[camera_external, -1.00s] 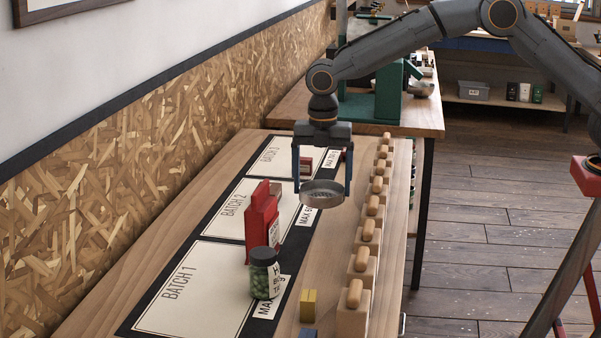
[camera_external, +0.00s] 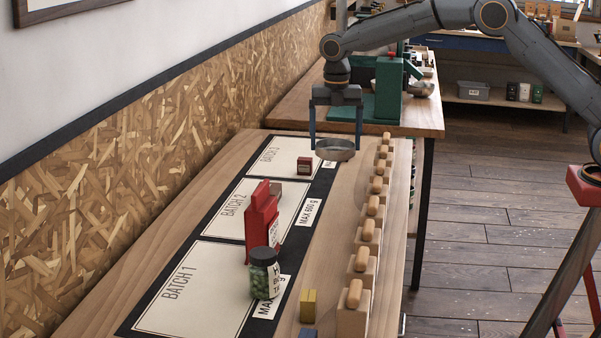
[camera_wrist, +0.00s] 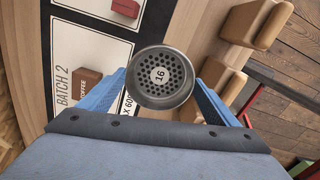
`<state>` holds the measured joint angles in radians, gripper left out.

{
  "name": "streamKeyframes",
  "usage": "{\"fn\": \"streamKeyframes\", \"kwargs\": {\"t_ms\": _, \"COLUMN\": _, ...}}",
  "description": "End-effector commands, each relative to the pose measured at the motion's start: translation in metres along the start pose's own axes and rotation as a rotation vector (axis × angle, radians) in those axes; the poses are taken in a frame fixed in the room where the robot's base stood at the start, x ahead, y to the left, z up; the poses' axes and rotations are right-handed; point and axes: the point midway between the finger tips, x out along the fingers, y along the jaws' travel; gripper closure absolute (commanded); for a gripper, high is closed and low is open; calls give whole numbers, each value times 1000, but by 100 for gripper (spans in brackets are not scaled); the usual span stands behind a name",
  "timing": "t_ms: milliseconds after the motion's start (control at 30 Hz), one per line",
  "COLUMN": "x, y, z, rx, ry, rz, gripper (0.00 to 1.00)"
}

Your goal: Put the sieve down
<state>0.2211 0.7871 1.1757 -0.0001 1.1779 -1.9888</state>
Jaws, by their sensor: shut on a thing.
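The sieve (camera_external: 336,150) is a round, shallow grey metal pan. In the wrist view the sieve (camera_wrist: 160,78) shows a perforated bottom marked 16. My gripper (camera_external: 336,141) is shut on the sieve, with a blue finger on each side of its rim. The sieve hangs roughly level above the wooden table near the Batch 3 end. In the wrist view my gripper (camera_wrist: 160,90) has its fingers against the sieve's lower sides. I cannot tell the exact height above the table.
Below is a black mat with Batch 1 (camera_external: 190,290), Batch 2 (camera_external: 228,208) and Batch 3 (camera_external: 283,152) cards. A red bag (camera_external: 262,222), a jar of green beans (camera_external: 265,275) and a small red box (camera_external: 305,164) stand there. Wooden blocks (camera_external: 361,262) line the right edge.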

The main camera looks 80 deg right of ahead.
Motion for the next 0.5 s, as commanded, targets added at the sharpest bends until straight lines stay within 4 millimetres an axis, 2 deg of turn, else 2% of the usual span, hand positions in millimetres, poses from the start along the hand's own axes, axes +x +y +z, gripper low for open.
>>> {"fn": "streamKeyframes", "kwargs": {"t_ms": 233, "x": 42, "y": -2, "z": 1, "rx": -1, "ry": 1, "rz": -3, "gripper": 40}}
{"fn": "streamKeyframes", "kwargs": {"t_ms": 500, "x": 65, "y": -2, "z": 0, "rx": -1, "ry": 1, "rz": -3, "gripper": 40}}
